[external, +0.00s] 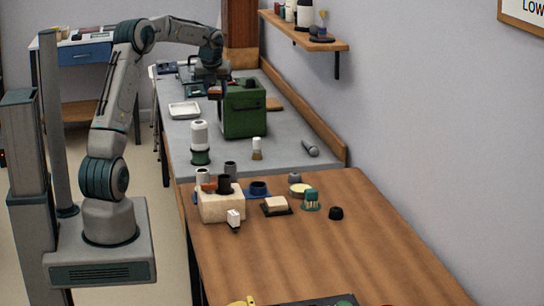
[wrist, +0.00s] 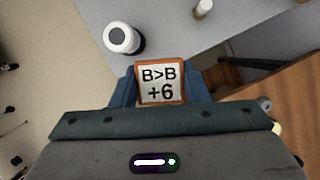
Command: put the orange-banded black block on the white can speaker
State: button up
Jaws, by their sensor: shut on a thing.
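My gripper (wrist: 160,84) is shut on the orange-banded black block (wrist: 160,82). The block's upward face shows an orange rim around a white label reading "B>B +6"; its sides are hidden in the wrist view. In the external view my gripper (external: 215,84) hangs pointing down, beside the green box, and the held block is small and dark there. The white can speaker (external: 199,136) stands upright on the grey table, with a dark band and a green base. A round white thing with a dark ring in the wrist view (wrist: 122,37), up and left of the block, looks like it.
A green box (external: 243,110) stands right of the speaker in the external view. A small tan-based bottle (external: 257,149), a microphone (external: 310,149) and a white tray (external: 184,110) are on the grey table. The nearer wooden table (external: 300,255) holds several small items.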

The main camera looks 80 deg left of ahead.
jog(key=p, duration=0.1)
send_over(200, 121)
jog(key=d, duration=0.1)
jog(key=f, duration=0.6)
jog(key=shift+s+d+f, duration=0.1)
jog(key=shift+s+f, duration=0.1)
jog(key=shift+s, duration=0.05)
jog(key=shift+f, duration=2)
jog(key=shift+f, duration=0.1)
jog(key=o, duration=1)
jog(key=shift+f, duration=0.1)
jog(key=v, duration=1.2)
jog(key=shift+r, duration=0.2)
